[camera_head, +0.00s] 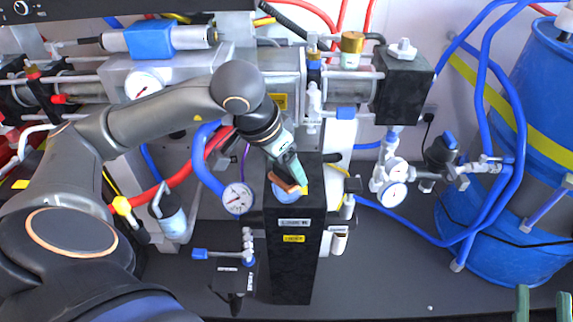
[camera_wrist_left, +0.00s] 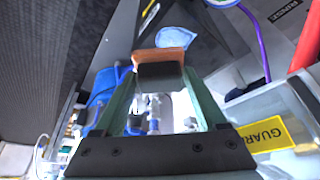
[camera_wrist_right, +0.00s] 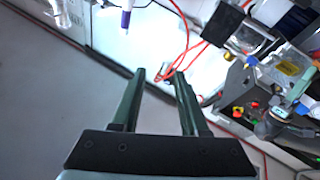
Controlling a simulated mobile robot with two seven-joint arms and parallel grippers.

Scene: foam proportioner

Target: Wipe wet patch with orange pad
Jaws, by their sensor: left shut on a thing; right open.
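My left gripper (camera_head: 290,176) is shut on the orange pad (camera_head: 282,183), low over the top of a black block (camera_head: 290,265). The left wrist view also shows the orange pad (camera_wrist_left: 152,56), with a dark piece between the green fingertips. The wet patch (camera_head: 285,196) is a light blue spot on the block's top, partly hidden by the pad. It also shows in the left wrist view (camera_wrist_left: 175,38), just beyond the pad. I cannot tell whether pad and patch touch. My right gripper (camera_wrist_right: 160,78) is open and empty; its green fingertips show at the head view's bottom right (camera_head: 543,303).
A metal pump assembly (camera_head: 200,80) with hoses and gauges stands behind the block. A round gauge (camera_head: 238,198) sits close left of it, with a small valve (camera_head: 235,270) below. The dark floor (camera_head: 390,270) right of the block is mostly clear.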

